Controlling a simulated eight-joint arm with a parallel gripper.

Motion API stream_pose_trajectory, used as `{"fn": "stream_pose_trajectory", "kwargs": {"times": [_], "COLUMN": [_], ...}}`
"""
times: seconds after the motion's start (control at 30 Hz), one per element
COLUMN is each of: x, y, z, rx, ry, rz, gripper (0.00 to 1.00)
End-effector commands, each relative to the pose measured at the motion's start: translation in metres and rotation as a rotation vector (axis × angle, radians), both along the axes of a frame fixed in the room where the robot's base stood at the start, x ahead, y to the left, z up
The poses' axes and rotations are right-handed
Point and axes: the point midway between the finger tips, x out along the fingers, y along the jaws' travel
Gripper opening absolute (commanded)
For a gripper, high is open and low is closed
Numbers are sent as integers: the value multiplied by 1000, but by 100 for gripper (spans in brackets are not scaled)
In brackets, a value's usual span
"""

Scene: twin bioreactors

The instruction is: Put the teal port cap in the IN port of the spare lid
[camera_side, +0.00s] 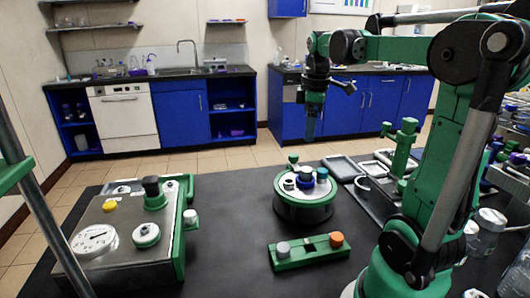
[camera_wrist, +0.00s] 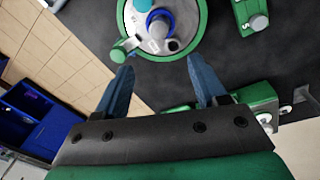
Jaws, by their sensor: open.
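The spare lid (camera_side: 300,197) appears to be the round, green-rimmed piece on the dark table; it is at the top of the wrist view (camera_wrist: 196,38). A dark round opening (camera_wrist: 174,45) shows near the rim; no IN label is readable. My gripper (camera_side: 311,130) hangs above the lid, open and empty, its blue fingers apart in the wrist view (camera_wrist: 160,72).
A green block (camera_side: 308,252) with a grey cap and an orange cap (camera_side: 336,239) lies in front of the lid. A large device with a gauge (camera_side: 95,240) stands left. Trays and a green upright fixture (camera_side: 403,148) are at right.

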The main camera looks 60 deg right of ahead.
Motion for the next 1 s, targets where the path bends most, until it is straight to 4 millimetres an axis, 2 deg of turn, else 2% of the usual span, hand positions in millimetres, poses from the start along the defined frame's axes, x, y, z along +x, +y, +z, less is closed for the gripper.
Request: {"fn": "stream_pose_trajectory", "kwargs": {"times": [0.03, 0.1, 0.2, 0.3, 0.4, 0.5, 0.57, 1.0], "x": [12, 25, 33, 33, 29, 26, 25, 25], "y": [29, 69, 124, 168, 198, 214, 218, 218], "z": [-5, -14, -29, -44, -56, -62, -64, -64], "rx": [-21, -39, -14, 56, 134, 188, 204, 207], "ry": [-48, -145, -293, -416, -497, -537, -546, -549], "rz": [-15, -76, -163, -239, -295, -329, -341, -349], "gripper": [65, 65, 65, 65, 65, 65, 65, 65]}}
